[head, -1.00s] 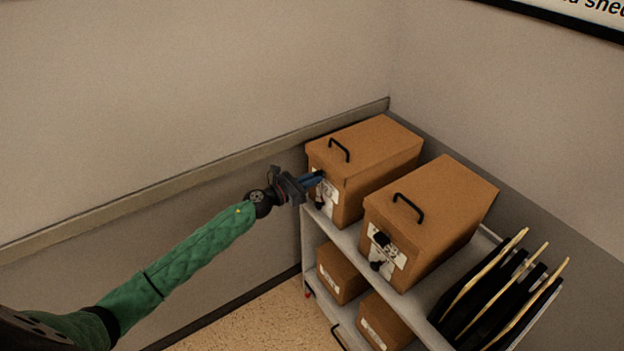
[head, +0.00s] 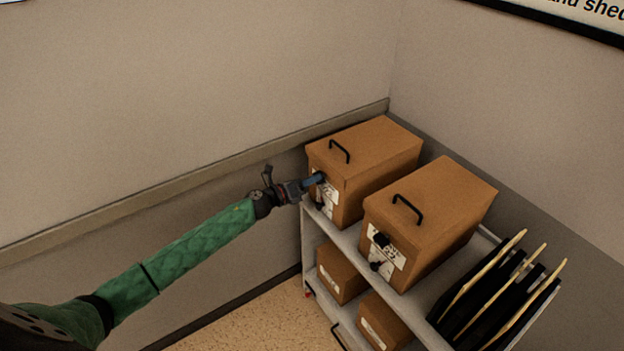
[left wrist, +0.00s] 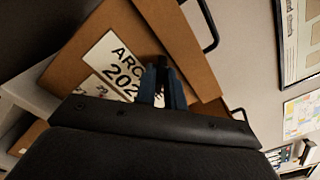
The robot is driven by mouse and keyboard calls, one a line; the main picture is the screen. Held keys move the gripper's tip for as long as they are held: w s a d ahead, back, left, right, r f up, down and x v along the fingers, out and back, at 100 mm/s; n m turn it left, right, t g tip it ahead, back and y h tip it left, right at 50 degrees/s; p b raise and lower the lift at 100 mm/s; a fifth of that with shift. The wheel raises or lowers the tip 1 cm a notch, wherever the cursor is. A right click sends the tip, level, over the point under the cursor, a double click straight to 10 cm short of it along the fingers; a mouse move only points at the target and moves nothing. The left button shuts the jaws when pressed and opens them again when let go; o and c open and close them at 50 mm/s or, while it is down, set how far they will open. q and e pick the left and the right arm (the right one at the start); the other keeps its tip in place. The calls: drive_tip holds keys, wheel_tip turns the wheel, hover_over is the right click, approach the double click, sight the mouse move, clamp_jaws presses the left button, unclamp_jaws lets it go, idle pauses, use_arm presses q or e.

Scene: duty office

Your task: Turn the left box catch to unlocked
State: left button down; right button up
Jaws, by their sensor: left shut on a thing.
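The left box (head: 366,160) is a brown lidded box with a black handle on its lid, standing at the far end of the cart's top shelf. Its front carries a white label (head: 328,197), which reads "ARC" and "202" in the left wrist view (left wrist: 120,62). My left gripper (head: 316,180) is at the box's front, with its blue fingers shut on the dark catch (left wrist: 162,66) beside the label. The fingers hide most of the catch, so its setting is hard to read. My right gripper is not in view.
A second brown box (head: 440,215) with a black catch (head: 381,240) stands to the right. Black folders (head: 500,290) stand upright at the cart's near end. Smaller boxes (head: 340,273) sit on the lower shelf. The wall is close behind the left box.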

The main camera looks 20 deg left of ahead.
use_arm(q)
drive_tip(key=n, duration=0.4)
drive_tip(key=n+p, duration=0.1)
drive_tip(key=n, duration=0.4)
drive_tip(key=shift+w+a+f+n, duration=0.1)
drive_tip(key=shift+a+n, duration=0.05)
drive_tip(key=shift+n, duration=0.15)
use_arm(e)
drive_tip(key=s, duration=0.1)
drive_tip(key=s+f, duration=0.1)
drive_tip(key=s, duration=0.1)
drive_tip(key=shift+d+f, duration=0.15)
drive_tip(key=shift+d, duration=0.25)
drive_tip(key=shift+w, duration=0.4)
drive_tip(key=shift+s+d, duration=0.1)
